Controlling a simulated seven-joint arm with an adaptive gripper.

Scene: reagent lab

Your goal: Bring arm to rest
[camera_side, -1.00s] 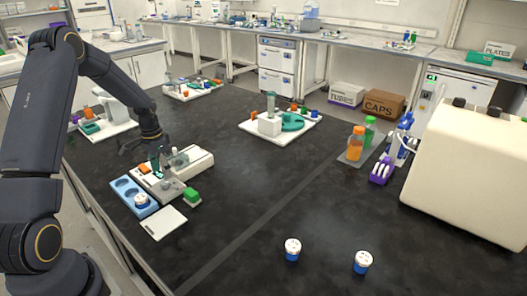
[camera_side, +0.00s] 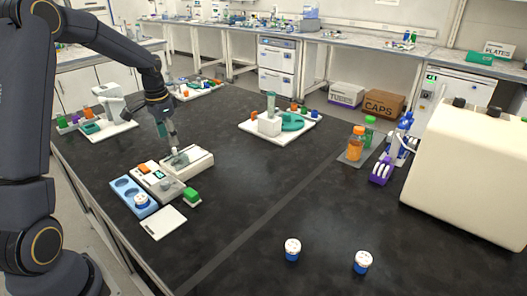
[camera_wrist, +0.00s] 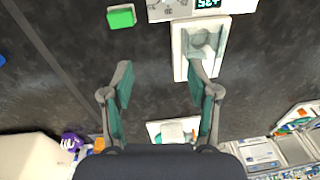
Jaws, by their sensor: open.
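My gripper (camera_side: 172,147) points down above the far end of a white bench instrument (camera_side: 203,162) in the side view. In the wrist view my gripper (camera_wrist: 161,78) has its two green-padded fingers spread wide, with nothing between them but dark bench. The instrument's pale chamber (camera_wrist: 203,48) lies just beyond the right finger in that view. A lit display (camera_side: 158,174) is on the instrument's nearer part. Whether the fingertips touch the instrument is hard to tell, but they look apart from it.
A blue tray (camera_side: 123,182) holding a white-capped jar (camera_side: 141,201), a white pad (camera_side: 164,222) and a green block (camera_side: 192,195) lie near the instrument. Two blue jars (camera_side: 292,249) stand at the front. A large cream machine (camera_side: 470,165) stands right. The bench middle is clear.

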